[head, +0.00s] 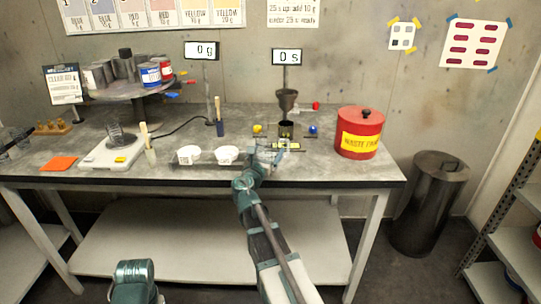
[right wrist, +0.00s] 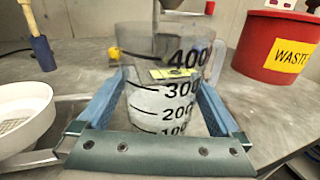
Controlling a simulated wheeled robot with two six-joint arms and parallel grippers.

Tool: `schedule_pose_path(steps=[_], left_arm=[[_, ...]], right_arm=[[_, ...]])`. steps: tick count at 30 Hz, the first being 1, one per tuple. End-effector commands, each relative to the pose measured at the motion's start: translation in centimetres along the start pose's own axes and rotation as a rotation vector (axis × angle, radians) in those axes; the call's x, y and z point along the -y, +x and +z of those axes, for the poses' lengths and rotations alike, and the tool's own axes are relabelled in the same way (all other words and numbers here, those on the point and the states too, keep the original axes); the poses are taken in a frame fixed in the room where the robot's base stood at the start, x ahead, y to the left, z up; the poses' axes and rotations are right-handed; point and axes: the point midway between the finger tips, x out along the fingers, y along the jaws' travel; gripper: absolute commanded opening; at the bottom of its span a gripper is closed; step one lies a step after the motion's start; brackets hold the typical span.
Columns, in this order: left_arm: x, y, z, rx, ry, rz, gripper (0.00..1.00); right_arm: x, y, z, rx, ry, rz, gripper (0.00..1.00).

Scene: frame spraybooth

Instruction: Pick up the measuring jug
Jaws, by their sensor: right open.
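The measuring jug (right wrist: 165,100) is clear, with black marks from 100 to 400 and a handle on its right side in the right wrist view. It stands upright on the grey table. My right gripper (right wrist: 162,82) is open, with one blue finger on each side of the jug; I cannot tell whether either finger touches it. In the head view my right gripper (head: 267,156) is at the table's front part, and the jug is small and hard to make out there.
A red waste can (head: 360,134) is to the right. A white scale (head: 112,153) and brush (head: 149,148) are farther left.

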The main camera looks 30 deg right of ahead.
Motion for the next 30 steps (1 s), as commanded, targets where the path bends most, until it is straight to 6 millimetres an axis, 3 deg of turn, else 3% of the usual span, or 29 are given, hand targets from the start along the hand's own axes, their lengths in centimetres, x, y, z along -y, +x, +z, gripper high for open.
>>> schedule_pose_path(steps=[3, 9, 22, 30], left_arm=[[0.01, -0.09, 0.0, 0.0, 0.0, 0.0, 0.0], [0.01, -0.1, 0.0, 0.0, 0.0, 0.0, 0.0], [0.01, -0.1, 0.0, 0.0, 0.0, 0.0, 0.0], [0.02, -0.21, 0.01, 0.0, 0.0, 0.0, 0.0]], right_arm=[[-0.06, 1.26, 0.09, 0.0, 0.0, -0.001, 1.0], [0.01, 1.18, 0.1, 0.0, 0.0, 0.0, 1.0], [0.01, 1.16, 0.09, 0.0, 0.0, 0.0, 0.23], [-0.01, 1.15, 0.21, 0.0, 0.0, 0.0, 0.21]])
